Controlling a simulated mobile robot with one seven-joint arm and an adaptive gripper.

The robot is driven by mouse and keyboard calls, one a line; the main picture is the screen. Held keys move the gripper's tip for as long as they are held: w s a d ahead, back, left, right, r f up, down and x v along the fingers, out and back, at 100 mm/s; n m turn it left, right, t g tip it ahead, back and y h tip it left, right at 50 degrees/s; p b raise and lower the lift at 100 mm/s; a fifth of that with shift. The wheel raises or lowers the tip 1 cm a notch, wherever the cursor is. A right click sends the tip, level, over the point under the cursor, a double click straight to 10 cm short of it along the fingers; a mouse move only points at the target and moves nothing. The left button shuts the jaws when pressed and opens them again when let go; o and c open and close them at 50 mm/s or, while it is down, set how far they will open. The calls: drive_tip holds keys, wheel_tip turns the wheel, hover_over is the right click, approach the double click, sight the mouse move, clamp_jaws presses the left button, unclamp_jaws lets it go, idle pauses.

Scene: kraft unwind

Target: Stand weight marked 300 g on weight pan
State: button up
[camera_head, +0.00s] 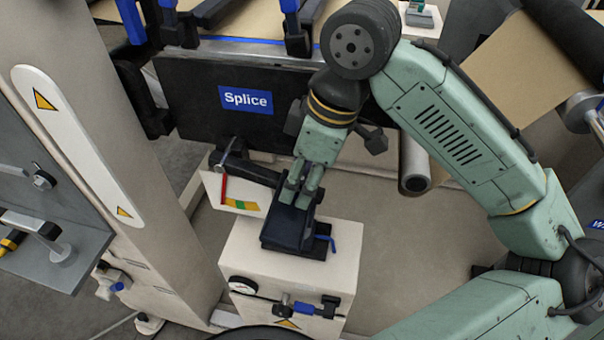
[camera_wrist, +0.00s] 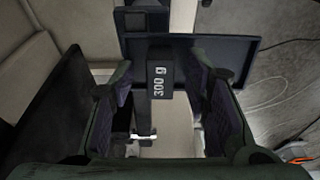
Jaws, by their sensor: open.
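The weight marked 300 g (camera_wrist: 160,82) is a dark block between my fingers in the wrist view, its white label facing the camera. My gripper (camera_wrist: 162,100) is open, with a gap on either side of the block. The dark weight pan (camera_wrist: 225,58) is a flat plate with a raised rim, behind and around the block. The block appears to stand on it, but its base is hidden. In the head view my gripper (camera_head: 304,190) points down over the dark pan (camera_head: 283,240), and the weight cannot be made out clearly from the fingers there.
A pale cabinet (camera_head: 248,258) with a gauge stands below the pan. A dark lever (camera_head: 248,172) and a white card (camera_head: 212,190) with a red pointer and coloured zones are left of my gripper. A black panel marked Splice (camera_head: 190,110) stands close behind.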

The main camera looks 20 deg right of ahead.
drive_tip(key=v, duration=1.2)
drive_tip(key=shift+s, duration=0.1)
